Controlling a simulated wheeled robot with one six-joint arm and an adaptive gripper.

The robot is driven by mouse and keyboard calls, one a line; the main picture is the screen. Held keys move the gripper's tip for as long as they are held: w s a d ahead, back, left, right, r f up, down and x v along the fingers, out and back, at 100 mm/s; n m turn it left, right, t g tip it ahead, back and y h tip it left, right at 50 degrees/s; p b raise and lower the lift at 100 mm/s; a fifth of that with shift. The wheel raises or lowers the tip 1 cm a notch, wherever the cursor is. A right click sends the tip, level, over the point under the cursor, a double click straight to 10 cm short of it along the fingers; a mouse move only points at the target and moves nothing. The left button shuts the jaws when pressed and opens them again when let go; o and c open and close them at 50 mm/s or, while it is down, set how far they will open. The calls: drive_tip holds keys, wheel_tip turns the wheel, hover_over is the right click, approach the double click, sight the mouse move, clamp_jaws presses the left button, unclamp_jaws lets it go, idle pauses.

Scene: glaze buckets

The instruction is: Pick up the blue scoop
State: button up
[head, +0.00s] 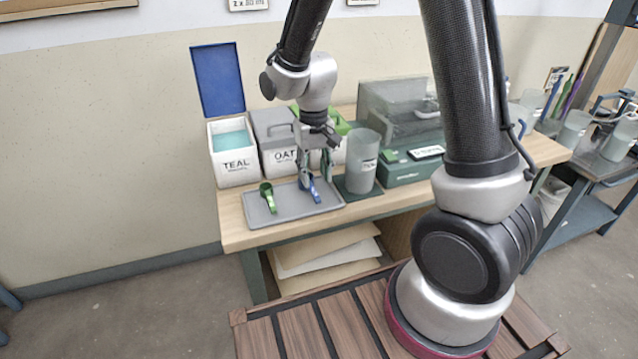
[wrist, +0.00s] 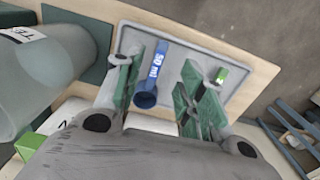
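The blue scoop (head: 313,190) lies on the grey tray (head: 290,215) at the front of the wooden bench. In the wrist view the blue scoop (wrist: 154,72) shows a white "50 ml" label on its handle, with its cup end towards me. My gripper (head: 313,172) points down at it from above. In the wrist view my gripper (wrist: 163,78) is open, with the scoop showing between its green-padded fingers, nearer the left one. I see no grip on the scoop. The exact height gap is unclear.
A green scoop (head: 267,197) lies on the tray's left part; its label shows in the wrist view (wrist: 221,75). Behind stand the TEAL bucket (head: 235,165) with its blue lid raised and the OAT bucket (head: 276,152). A clear jug (head: 362,160) stands close on the right.

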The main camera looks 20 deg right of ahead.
sight(316, 195)
drive_tip(key=shift+w+a+f, duration=0.1)
drive_tip(key=shift+w+f, duration=0.05)
drive_tip(key=shift+w, duration=0.05)
drive_tip(key=shift+f, duration=0.25)
drive_tip(key=f, duration=0.7)
drive_tip(key=shift+s, duration=0.25)
clamp_jaws()
